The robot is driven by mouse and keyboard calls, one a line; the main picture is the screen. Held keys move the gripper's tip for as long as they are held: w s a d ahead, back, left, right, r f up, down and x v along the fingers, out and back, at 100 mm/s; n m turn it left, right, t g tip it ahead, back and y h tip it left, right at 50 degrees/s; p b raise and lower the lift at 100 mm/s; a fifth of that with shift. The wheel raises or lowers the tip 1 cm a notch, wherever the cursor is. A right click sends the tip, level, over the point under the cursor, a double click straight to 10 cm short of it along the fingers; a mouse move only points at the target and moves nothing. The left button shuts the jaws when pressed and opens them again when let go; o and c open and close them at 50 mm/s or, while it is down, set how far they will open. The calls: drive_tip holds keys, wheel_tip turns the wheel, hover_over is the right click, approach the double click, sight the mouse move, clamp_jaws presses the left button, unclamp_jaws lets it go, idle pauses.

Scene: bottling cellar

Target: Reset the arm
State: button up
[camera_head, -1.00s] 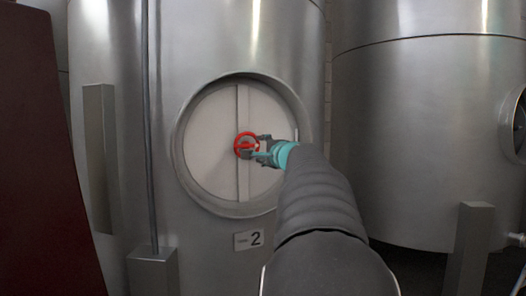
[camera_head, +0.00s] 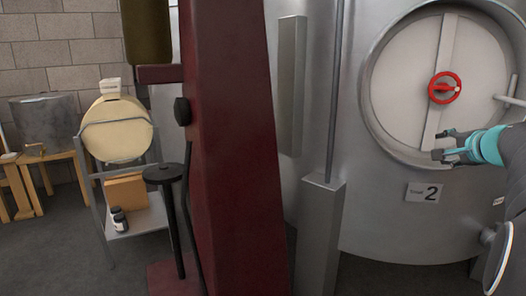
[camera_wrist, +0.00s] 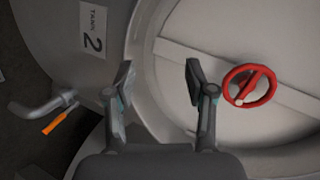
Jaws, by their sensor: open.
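My gripper (camera_head: 450,148) is in front of the round hatch of tank 2 in the head view, below the red handwheel (camera_head: 444,88). Its jaws are open with nothing between them. In the wrist view my gripper (camera_wrist: 158,80) has its two fingers spread, with the red handwheel (camera_wrist: 250,86) just to the right of the right finger and apart from it. The hatch door (camera_head: 410,75) looks closed, with a pale bar across it. My arm enters from the right edge of the head view.
A dark red column (camera_head: 235,150) stands left of the tank. A number 2 plate (camera_head: 423,193) is below the hatch. Further left are a rack with a cream barrel (camera_head: 115,130) and a steel pot (camera_head: 45,120) on a wooden stand.

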drive_tip(key=s+a+f+n+g+y+p, duration=0.1)
drive_tip(key=s+a+f+n+g, duration=0.15)
drive_tip(key=s+a+f, duration=0.35)
drive_tip(key=s+a+f+n+g+y, duration=0.1)
drive_tip(key=s+a+f+n+g, duration=0.15)
drive_tip(key=a, duration=0.55)
drive_tip(key=s+a+f+n+g+y+p, duration=0.1)
drive_tip(key=s+a+f+n+g, duration=0.1)
drive_tip(key=s+a+f+n, duration=0.4)
drive_tip(key=s+a+n+g+p, duration=0.1)
drive_tip(key=s+a+n+p, duration=0.3)
drive_tip(key=s+a, duration=0.8)
drive_tip(key=a+n, duration=0.2)
drive_tip(key=a, duration=0.2)
drive_tip(key=shift+s+f+h, duration=0.25)
drive_tip(key=shift+f+h, duration=0.05)
drive_tip(key=shift+f, duration=0.05)
